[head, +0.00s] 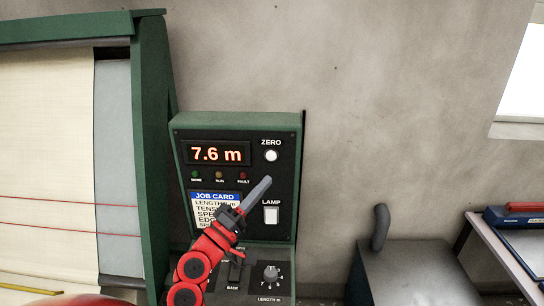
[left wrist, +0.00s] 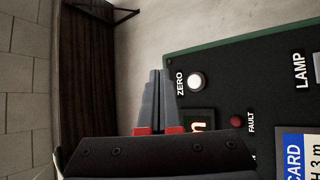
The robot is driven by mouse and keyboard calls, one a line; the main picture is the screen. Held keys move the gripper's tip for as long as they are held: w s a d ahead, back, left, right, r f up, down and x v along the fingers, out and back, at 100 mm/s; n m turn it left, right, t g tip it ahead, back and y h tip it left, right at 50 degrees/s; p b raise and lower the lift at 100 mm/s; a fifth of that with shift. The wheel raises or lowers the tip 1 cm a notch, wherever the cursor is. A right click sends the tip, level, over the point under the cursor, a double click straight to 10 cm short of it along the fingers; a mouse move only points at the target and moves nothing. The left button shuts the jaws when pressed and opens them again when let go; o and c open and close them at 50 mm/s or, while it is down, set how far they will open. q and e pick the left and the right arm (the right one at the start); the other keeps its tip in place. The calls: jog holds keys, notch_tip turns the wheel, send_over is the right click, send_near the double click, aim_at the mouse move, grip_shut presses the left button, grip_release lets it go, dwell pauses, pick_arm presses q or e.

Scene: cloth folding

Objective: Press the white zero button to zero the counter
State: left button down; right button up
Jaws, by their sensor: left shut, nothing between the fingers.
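The white zero button (head: 271,156) is a small round button under the word ZERO, at the upper right of the dark control panel (head: 256,200). The counter display (head: 217,154) reads 7.6 m in lit digits. My left gripper (head: 267,181) is shut and empty, its tips a little below the button in the head view. In the left wrist view the shut fingers (left wrist: 160,75) point up the picture, left of the zero button (left wrist: 195,81) and apart from it in the picture. The gap in depth is hard to tell. My right gripper is not in view.
A white lamp switch (head: 271,215) sits below the zero button. A job card (head: 208,197) is partly hidden by my left arm. A knob (head: 271,273) is on the lower ledge. The cloth frame (head: 151,150) stands left. A grey box (head: 412,270) is at right.

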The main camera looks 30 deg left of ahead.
aim_at(271, 156)
pick_arm(q)
jog(key=w+a+b, duration=0.2)
jog(key=w+a, duration=0.2)
jog(key=w, duration=0.3)
jog(key=shift+w+a, duration=0.3)
jog(key=shift+w, duration=0.1)
jog(key=shift+f, duration=0.1)
dwell(1.7)
jog(key=shift+w+a+b, duration=0.2)
jog(key=shift+w+b, duration=0.15)
jog(key=shift+b, duration=0.1)
jog(key=shift+w+a+b, duration=0.25)
jog(key=shift+w+b, duration=0.1)
jog(key=shift+b, duration=0.05)
dwell(0.5)
jog(key=shift+s+d, duration=0.1)
jog(key=shift+s, duration=0.05)
jog(key=shift+s+d, duration=0.4)
jog(key=shift+s, duration=0.2)
